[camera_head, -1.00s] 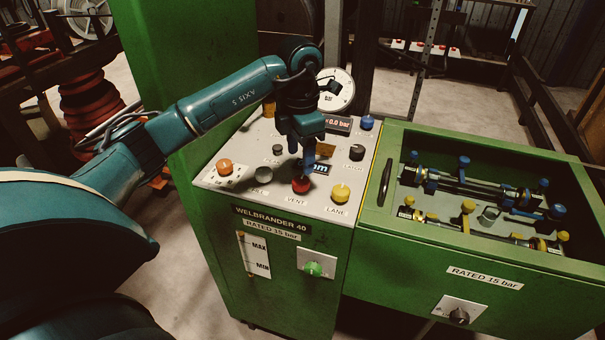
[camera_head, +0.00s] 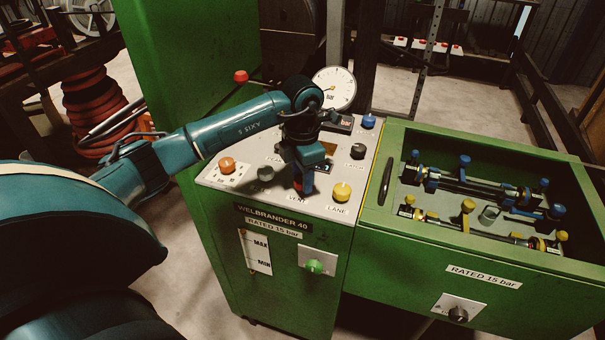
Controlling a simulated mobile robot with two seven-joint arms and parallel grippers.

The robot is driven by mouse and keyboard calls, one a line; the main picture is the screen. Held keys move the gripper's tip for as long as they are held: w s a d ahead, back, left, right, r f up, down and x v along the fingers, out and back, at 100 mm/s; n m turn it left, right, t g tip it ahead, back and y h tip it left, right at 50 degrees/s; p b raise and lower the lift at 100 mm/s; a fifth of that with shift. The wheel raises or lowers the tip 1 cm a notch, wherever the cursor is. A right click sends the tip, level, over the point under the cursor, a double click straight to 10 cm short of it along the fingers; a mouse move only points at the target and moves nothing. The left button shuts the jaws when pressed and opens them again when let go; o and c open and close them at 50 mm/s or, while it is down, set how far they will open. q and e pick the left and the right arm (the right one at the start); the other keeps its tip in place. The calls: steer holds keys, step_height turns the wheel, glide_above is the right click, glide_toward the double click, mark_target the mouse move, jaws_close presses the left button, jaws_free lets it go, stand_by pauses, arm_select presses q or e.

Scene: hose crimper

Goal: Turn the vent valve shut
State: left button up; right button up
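The vent valve is a red knob (camera_head: 298,187) above the VENT label on the sloped grey panel (camera_head: 228,181) of the green machine. My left gripper (camera_head: 303,183) points down right at the knob and hides most of it. Only a sliver of red shows by the fingers. I cannot tell whether the fingers are closed on the knob or just around it. My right gripper is not in view.
Close by are a yellow LANE knob (camera_head: 341,192), an orange knob (camera_head: 227,164), a dark grey knob (camera_head: 265,173) and a black knob (camera_head: 357,151). A round gauge (camera_head: 334,88) and a red button (camera_head: 240,76) stand behind. An open green trough (camera_head: 480,246) with hoses is at right.

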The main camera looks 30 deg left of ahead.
arm_select(q)
steer(key=c, duration=0.6)
steer(key=shift+o, duration=0.2)
steer(key=shift+n, duration=0.3)
steer(key=n, duration=0.3)
steer(key=shift+n, duration=0.4)
steer(key=n, duration=0.9)
steer(key=shift+r, duration=0.1)
steer(key=shift+w+n+p, duration=0.1)
steer(key=shift+n+p, duration=0.25)
steer(key=shift+n, duration=1.85)
